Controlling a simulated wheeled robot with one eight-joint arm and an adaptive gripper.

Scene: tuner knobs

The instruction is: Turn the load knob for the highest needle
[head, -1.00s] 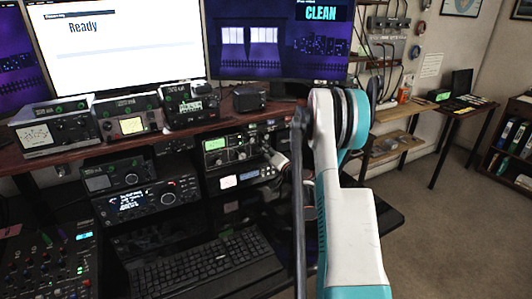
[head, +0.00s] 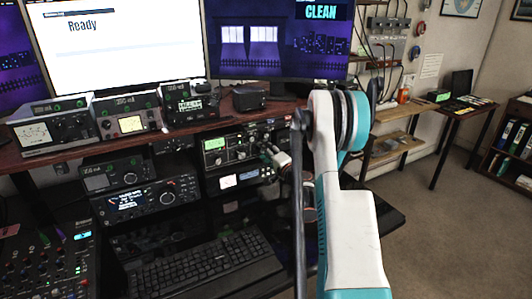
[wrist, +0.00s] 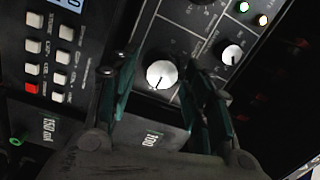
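In the wrist view a round white knob (wrist: 161,74) with a dark pointer mark sits on a dark panel. My gripper (wrist: 160,95) is open, with one green-sided finger on each side of the knob; I cannot tell whether they touch it. A second white knob (wrist: 232,54) lies to the right. I cannot read which knob is the load knob. In the head view my gripper (head: 268,150) is at the right part of the radio with the green display (head: 214,143) and partly hides it. Needle meters show on the left unit (head: 35,134) and middle unit (head: 131,124).
A second radio (head: 240,180) sits below the green-display one, near my wrist. A keyboard (head: 205,262) lies on the lower shelf and a mixer (head: 45,265) at the lower left. In the wrist view several buttons (wrist: 33,45) sit left of the fingers.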

